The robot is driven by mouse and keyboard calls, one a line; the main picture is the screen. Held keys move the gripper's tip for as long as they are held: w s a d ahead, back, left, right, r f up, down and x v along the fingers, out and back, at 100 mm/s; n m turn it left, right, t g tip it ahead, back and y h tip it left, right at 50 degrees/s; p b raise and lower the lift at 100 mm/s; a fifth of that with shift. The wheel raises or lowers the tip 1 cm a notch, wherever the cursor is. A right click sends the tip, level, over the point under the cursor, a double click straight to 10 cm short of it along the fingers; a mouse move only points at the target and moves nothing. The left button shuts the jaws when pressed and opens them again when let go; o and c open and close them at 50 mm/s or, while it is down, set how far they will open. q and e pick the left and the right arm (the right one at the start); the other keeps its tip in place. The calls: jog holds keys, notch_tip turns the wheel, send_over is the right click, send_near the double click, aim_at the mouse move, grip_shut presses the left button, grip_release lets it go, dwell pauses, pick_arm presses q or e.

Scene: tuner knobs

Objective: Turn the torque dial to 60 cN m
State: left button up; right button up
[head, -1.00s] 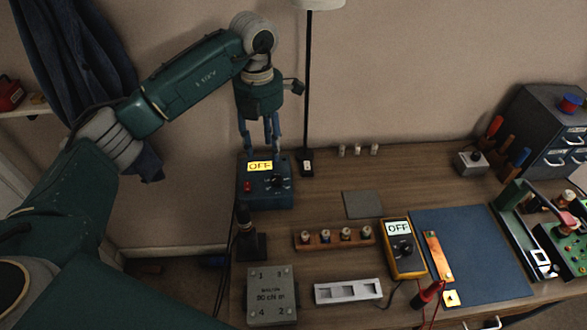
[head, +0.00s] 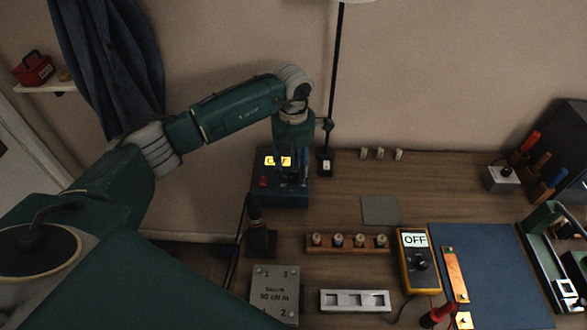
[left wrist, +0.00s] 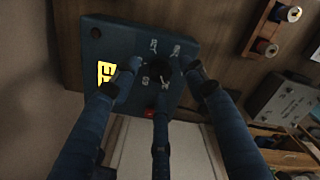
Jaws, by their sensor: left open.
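The blue box (head: 278,198) with a lit yellow display (head: 270,161) and a red button (head: 263,181) stands at the back left of the bench. In the left wrist view the box (left wrist: 122,38) has a dark round dial (left wrist: 161,71) with white marks around it. Its yellow display (left wrist: 106,73) is partly covered by a finger, so I cannot read it fully. My left gripper (head: 292,180) is open and points down over the dial side of the box. Its fingers (left wrist: 163,82) are spread around the dial; I cannot tell whether they touch it. My right gripper is not in view.
A lamp pole (head: 333,90) stands just right of my gripper. A dark stand (head: 261,238) is in front of the box. A rack of spools (head: 346,243), a yellow meter reading OFF (head: 420,262) and a grey box (head: 275,290) lie nearer. The grey pad (head: 380,210) is clear.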

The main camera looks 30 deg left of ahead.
pick_arm(q)
jog(key=shift+f, duration=0.8)
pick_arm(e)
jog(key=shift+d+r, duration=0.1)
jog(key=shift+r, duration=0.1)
pick_arm(q)
grip_shut()
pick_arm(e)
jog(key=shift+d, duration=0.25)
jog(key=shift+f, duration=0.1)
pick_arm(q)
jog(key=shift+w+f+m+b, duration=0.1)
jog(key=shift+f+m+b, duration=0.05)
jog(key=shift+m+b, duration=0.85)
jog(key=m+b, duration=0.6)
jog(key=shift+m, duration=0.4)
jog(key=shift+m+b, duration=0.9)
jog(key=shift+m, duration=0.6)
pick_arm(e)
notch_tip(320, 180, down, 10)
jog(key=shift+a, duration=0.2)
pick_arm(q)
jog(key=shift+r, duration=0.2)
